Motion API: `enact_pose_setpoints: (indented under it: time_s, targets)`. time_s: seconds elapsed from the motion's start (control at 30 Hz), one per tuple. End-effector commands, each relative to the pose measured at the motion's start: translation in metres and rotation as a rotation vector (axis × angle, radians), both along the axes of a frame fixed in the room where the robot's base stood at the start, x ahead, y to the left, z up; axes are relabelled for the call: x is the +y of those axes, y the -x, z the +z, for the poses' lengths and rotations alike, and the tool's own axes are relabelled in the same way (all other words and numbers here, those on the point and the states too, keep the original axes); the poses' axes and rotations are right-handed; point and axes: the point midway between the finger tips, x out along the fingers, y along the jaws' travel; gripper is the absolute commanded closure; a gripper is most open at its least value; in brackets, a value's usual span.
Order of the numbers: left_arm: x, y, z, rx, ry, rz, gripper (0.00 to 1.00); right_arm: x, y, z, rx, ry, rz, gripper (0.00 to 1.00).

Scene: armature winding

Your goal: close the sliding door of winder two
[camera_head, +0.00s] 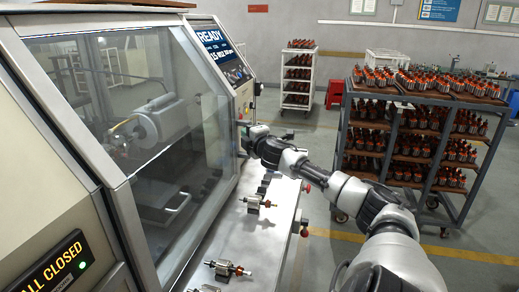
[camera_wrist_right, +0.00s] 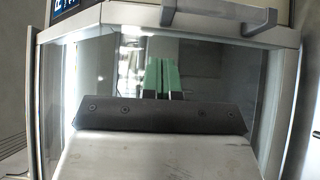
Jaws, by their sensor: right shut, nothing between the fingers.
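The winder's sliding door (camera_head: 150,125) is a large clear pane in a light metal frame at the left of the head view. The pane spans the front opening, and a grey winding head (camera_head: 158,118) shows behind it. My right gripper (camera_head: 246,136) is at the door's right side, small and partly hidden by its wrist. In the right wrist view its green fingers (camera_wrist_right: 161,72) are together and empty, in front of the glass (camera_wrist_right: 205,75). A grey bar handle (camera_wrist_right: 215,14) is above them, apart from the fingers. Contact with the door cannot be told. My left gripper is not in view.
A lit panel (camera_head: 62,262) reads "ALL CLOSED" beside a green light. A screen (camera_head: 218,48) reads "READY". A light bench (camera_head: 255,235) with several armatures on stands runs below my right arm. A loaded rack (camera_head: 400,140) and a white trolley (camera_head: 298,80) stand behind.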

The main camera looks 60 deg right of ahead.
Motion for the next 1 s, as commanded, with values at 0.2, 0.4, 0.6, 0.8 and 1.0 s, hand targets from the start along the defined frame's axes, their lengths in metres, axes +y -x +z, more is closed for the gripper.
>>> enact_pose_setpoints:
  time_s: [0.2, 0.4, 0.6, 0.8, 1.0]
  targets:
    - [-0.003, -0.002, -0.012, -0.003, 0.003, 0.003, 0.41, 0.009, 0.014, -0.005, 0.008, 0.003, 0.004, 1.0]
    - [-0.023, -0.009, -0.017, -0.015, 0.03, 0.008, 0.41, 0.014, 0.029, -0.007, 0.009, 0.0, 0.002, 1.0]
    - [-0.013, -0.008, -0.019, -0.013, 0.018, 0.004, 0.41, 0.024, 0.043, -0.005, 0.008, -0.004, 0.005, 1.0]
    - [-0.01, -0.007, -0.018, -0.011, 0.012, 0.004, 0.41, 0.03, 0.059, -0.004, 0.008, 0.0, 0.004, 1.0]
    - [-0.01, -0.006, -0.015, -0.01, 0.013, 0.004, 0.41, 0.038, 0.076, -0.004, 0.005, -0.003, 0.003, 1.0]
